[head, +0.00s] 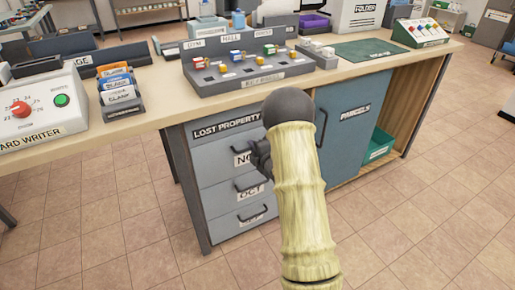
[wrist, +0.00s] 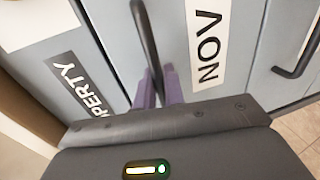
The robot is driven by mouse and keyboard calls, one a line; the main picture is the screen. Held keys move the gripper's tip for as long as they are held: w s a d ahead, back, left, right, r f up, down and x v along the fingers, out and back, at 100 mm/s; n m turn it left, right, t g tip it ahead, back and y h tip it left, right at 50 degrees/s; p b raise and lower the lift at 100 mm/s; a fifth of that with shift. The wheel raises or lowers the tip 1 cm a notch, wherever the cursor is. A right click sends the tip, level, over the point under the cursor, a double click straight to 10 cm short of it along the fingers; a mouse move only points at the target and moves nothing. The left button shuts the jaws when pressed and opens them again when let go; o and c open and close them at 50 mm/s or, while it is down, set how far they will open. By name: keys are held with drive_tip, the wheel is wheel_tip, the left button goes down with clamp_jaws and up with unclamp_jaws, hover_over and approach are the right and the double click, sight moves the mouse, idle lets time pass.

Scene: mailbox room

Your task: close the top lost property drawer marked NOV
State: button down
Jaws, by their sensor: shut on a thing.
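The top lost property drawer (head: 222,165) has a grey front with a white NOV label, partly hidden by my arm in the head view. Its front also fills the middle of the wrist view (wrist: 178,22). From these views I cannot tell how far it stands out. My gripper (head: 262,158) is at the drawer front, mostly behind my pale arm. In the wrist view my gripper's purple fingers (wrist: 162,88) are shut on the dark bar handle (wrist: 146,40) of this drawer. The fingertips' contact is partly hidden by the handle.
The OCT drawer (head: 224,197) is below, with another drawer under it. A blue PARCELS door (head: 352,125) is to the right, with a green bin (head: 380,143) beyond. The counter (head: 150,95) overhangs above and carries a sorting rack (head: 245,75). Tiled floor in front is clear.

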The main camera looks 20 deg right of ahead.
drive_tip(key=shift+w+r, duration=0.15)
drive_tip(key=shift+w, duration=0.05)
drive_tip(key=c, duration=1.6)
unclamp_jaws()
drive_tip(key=shift+c, duration=0.2)
drive_tip(key=p+v, duration=0.2)
drive_tip(key=v, duration=1.5)
drive_tip(key=shift+s+f, duration=0.2)
drive_tip(key=shift+s, duration=0.05)
drive_tip(key=shift+w+a, duration=0.1)
